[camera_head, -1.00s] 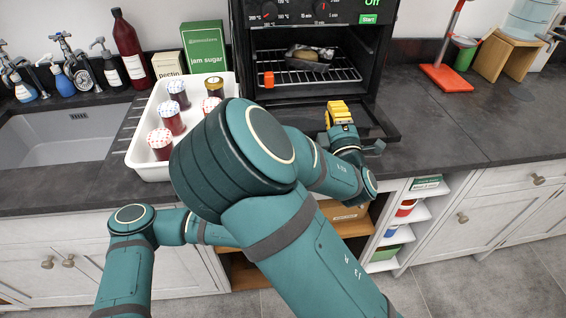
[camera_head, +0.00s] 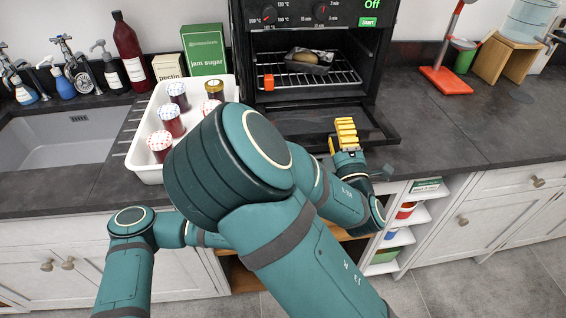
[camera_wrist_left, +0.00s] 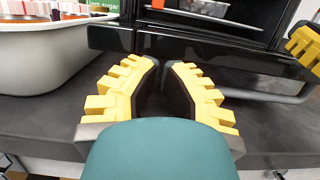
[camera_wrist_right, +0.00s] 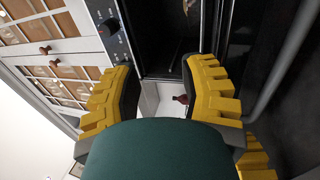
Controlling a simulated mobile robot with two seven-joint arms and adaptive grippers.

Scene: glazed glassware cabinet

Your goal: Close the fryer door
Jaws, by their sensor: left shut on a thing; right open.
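The fryer (camera_head: 310,95) is a black oven-like unit with its door (camera_head: 376,124) folded down, roughly level, above the worktop. A wire rack inside carries a dark tray (camera_head: 309,64) with a brown item. My right gripper (camera_head: 346,126) is open and empty, just above the door's front right part. It also shows open in the right wrist view (camera_wrist_right: 160,72), facing the fryer's interior. My left gripper (camera_wrist_left: 162,65) is shut at the door's left front edge, beside the handle (camera_wrist_left: 285,97). The exact grip is hidden by its fingers. The right arm hides it in the head view.
A white tray (camera_head: 150,173) of several jars stands left of the fryer, close to the left gripper. A green jam sugar box (camera_head: 204,50) stands behind. A red-based stand (camera_head: 446,80) is to the right. The worktop right of the door is clear.

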